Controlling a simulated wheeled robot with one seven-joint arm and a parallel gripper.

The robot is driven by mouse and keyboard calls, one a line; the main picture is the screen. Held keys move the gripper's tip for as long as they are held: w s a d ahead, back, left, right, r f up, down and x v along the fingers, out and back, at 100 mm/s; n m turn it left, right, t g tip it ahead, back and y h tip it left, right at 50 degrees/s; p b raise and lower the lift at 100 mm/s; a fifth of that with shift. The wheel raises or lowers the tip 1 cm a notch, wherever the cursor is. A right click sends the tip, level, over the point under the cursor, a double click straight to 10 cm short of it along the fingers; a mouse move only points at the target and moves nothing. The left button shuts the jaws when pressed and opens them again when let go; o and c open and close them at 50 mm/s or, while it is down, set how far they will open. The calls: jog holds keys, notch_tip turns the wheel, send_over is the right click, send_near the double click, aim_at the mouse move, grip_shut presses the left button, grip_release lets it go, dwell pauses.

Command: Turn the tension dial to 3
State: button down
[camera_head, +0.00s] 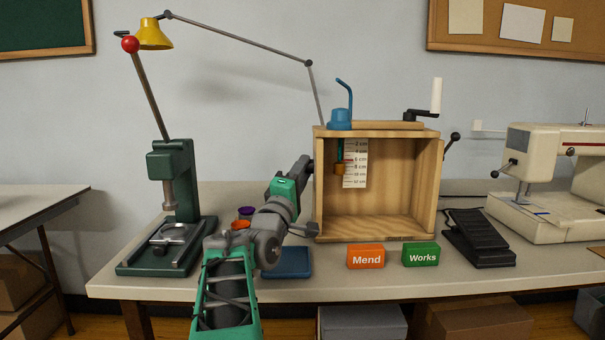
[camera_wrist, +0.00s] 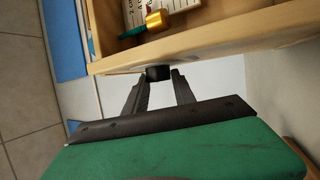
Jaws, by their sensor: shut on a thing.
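A small black knob (camera_wrist: 158,73), which looks like the tension dial, sits on the outer side of the open wooden box (camera_head: 427,195). In the wrist view, the two dark fingers of my gripper (camera_wrist: 158,82) are on either side of it, shut on it. In the head view, my gripper (camera_head: 309,167) reaches the left side of the box, and the arm and fingers hide most of the knob there. No numbers or pointer on the knob can be read in either view.
Inside the box are a centimetre scale (camera_head: 355,163) and an orange-yellow piece (camera_head: 341,169). A blue-based hook (camera_head: 340,118) and a crank (camera_head: 436,97) stand on top. A green press (camera_head: 172,190) is left, Mend (camera_head: 366,256) and Works (camera_head: 421,254) blocks in front, a pedal (camera_head: 478,236) and sewing machine (camera_head: 555,165) right.

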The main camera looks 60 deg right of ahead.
jog(key=c, duration=1)
grip_release()
jog(key=shift+c, duration=0.2)
jog(key=p+v, duration=0.1)
jog(key=v, duration=0.6)
jog(key=shift+a, duration=0.35)
